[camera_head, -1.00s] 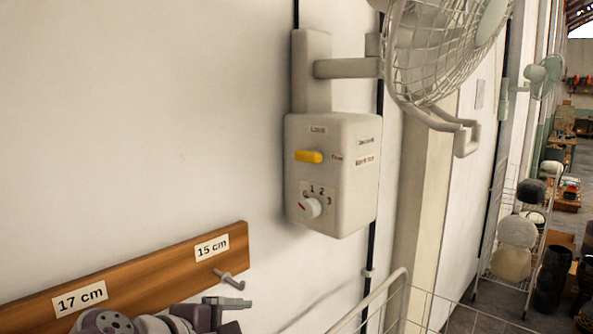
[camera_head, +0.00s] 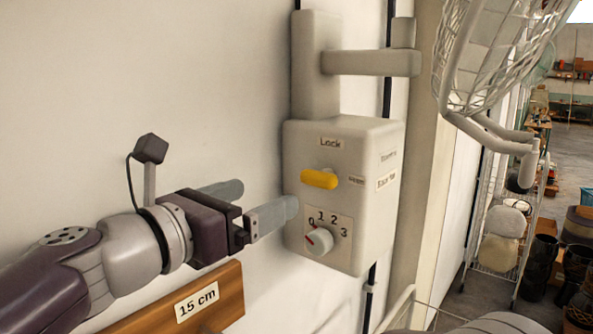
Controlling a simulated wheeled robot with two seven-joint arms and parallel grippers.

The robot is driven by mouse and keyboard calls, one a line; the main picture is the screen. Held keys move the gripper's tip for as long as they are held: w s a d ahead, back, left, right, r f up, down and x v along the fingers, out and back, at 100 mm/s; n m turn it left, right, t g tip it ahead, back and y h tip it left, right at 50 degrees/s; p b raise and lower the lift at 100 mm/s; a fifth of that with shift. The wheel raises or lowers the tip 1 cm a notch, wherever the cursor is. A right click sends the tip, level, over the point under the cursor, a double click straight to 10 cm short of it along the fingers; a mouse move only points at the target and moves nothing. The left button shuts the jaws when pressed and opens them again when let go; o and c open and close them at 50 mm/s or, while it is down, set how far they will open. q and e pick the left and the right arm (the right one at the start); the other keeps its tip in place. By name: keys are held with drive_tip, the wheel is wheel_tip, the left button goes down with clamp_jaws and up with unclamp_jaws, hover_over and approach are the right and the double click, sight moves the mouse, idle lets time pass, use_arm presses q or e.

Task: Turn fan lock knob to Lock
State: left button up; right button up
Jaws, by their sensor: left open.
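The yellow fan lock knob (camera_head: 319,179) sits on the front of the light grey control box (camera_head: 338,128), below a "Lock" label (camera_head: 331,143). The knob's long side lies roughly level, and a smaller label (camera_head: 356,180) is at its right. My left gripper (camera_head: 246,202) is to the left of the box, with its two fingers spread and nothing between them. Its nearer fingertip shows close to the box's left edge, left of and a little below the knob. I cannot tell whether it touches the box. My right gripper is not in view.
A white speed dial (camera_head: 319,241) marked 0 to 3 is under the knob. The wire fan cage (camera_head: 490,60) and its bracket hang at the upper right. A wooden board (camera_head: 215,300) is on the wall below my left arm. A wire rack (camera_head: 505,220) stands further right.

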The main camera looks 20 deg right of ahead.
sight(310, 178)
use_arm(q)
drive_tip(key=p+x, duration=0.3)
drive_tip(key=x, duration=0.7)
drive_tip(key=shift+s+d+r, duration=0.1)
drive_tip(key=shift+d, duration=0.35)
drive_tip(key=shift+s+a+r, duration=0.1)
drive_tip(key=shift+s+r, duration=0.05)
drive_tip(key=shift+s, duration=0.55)
drive_tip(key=shift+w, duration=0.25)
drive_tip(key=c, duration=1.1)
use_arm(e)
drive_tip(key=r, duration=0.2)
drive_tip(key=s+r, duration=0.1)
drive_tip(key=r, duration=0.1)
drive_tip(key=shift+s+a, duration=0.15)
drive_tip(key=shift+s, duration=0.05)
